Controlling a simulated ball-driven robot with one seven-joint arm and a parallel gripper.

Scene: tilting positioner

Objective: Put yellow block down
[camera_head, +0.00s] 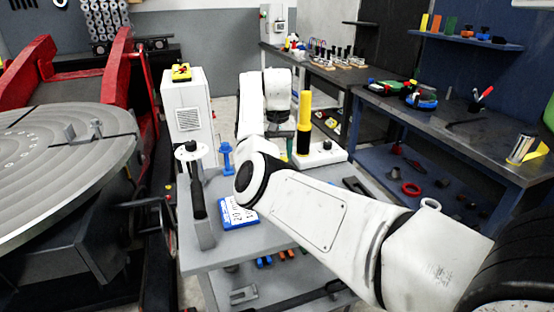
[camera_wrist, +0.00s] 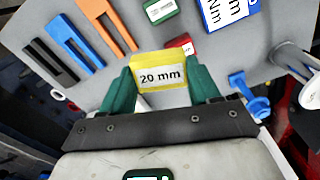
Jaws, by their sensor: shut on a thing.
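The yellow block (camera_wrist: 160,72), marked "20 mm", is between the two green fingers of my gripper (camera_wrist: 160,90) in the wrist view. The fingers press on its left and right sides, and its labelled face points toward the camera. Grey tabletop (camera_wrist: 135,65) shows around the block. I cannot tell whether the block touches it or hangs just above. In the head view my own arm hides the block and the fingertips.
Around the block in the wrist view are a red box (camera_wrist: 180,46), a green box (camera_wrist: 160,10), an orange fork (camera_wrist: 112,22), a blue fork (camera_wrist: 76,40), a blue-framed sign (camera_wrist: 226,12) and a blue stand (camera_wrist: 246,92). A grey cart (camera_head: 225,256) stands beside a large round table (camera_head: 60,165).

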